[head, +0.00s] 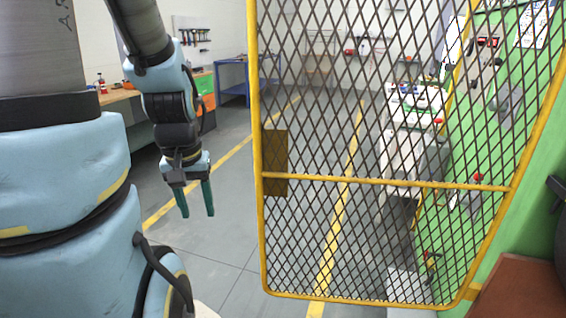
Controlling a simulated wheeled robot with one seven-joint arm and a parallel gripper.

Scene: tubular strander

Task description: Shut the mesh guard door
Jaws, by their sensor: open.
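The mesh guard door (390,186) fills the middle and right of the head view. It has a yellow tube frame, dark diamond mesh and a yellow crossbar. It stands swung out over the floor, its right side near the green machine (535,150). My gripper (197,214) hangs to the left of that edge, fingers pointing down, open and empty. In the picture a gap of floor shows between it and the door frame. The gap in depth cannot be told.
Through the mesh, white machine parts (402,150) show beside the green machine. A brown-red surface (515,287) is at the lower right. A wooden workbench (118,97) and a blue table (232,75) stand at the back left. Grey floor with yellow lines is clear around my gripper.

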